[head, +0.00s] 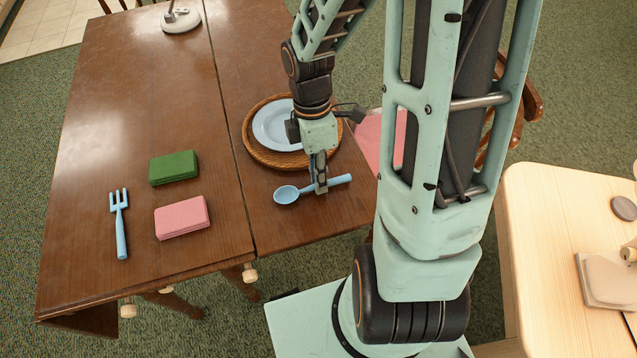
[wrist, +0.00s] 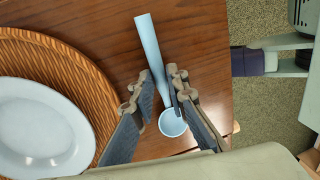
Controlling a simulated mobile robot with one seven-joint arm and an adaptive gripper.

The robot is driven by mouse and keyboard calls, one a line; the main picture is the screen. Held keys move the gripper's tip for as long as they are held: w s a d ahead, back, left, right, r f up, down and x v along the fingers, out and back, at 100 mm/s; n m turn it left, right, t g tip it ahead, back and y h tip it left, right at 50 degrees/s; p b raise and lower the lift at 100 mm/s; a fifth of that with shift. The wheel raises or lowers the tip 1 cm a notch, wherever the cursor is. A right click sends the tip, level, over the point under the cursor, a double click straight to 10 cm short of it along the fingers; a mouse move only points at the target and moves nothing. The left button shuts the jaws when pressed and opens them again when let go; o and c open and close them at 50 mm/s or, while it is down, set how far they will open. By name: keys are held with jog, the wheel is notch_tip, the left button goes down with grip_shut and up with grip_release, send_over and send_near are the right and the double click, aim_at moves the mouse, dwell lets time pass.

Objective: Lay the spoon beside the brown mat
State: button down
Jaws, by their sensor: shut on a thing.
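The light-blue spoon (head: 287,194) is in front of the round brown woven mat (head: 262,155), near the table's front edge, bowl to the left and handle to the right. It is apart from the mat. My gripper (head: 320,187) points down and is shut on the spoon's handle. In the wrist view the spoon (wrist: 151,45) runs between the fingers of my gripper (wrist: 158,92), with the mat (wrist: 85,75) to the left. I cannot tell whether the spoon touches the tabletop.
A pale blue plate (head: 270,128) sits on the mat. The brown table (head: 110,110) also holds a blue fork (head: 121,230), a green block (head: 174,167), a pink block (head: 182,217) and a lamp base (head: 181,20). A light wooden table (head: 540,230) stands at right.

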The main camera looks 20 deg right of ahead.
jog(key=shift+f, duration=0.2)
jog(key=shift+f, duration=0.15)
jog(key=c, duration=1.9)
grip_release()
notch_tip(320, 180, up, 12)
jog(key=w+p, duration=0.2)
jog(key=p, duration=0.1)
jog(key=shift+w, duration=0.2)
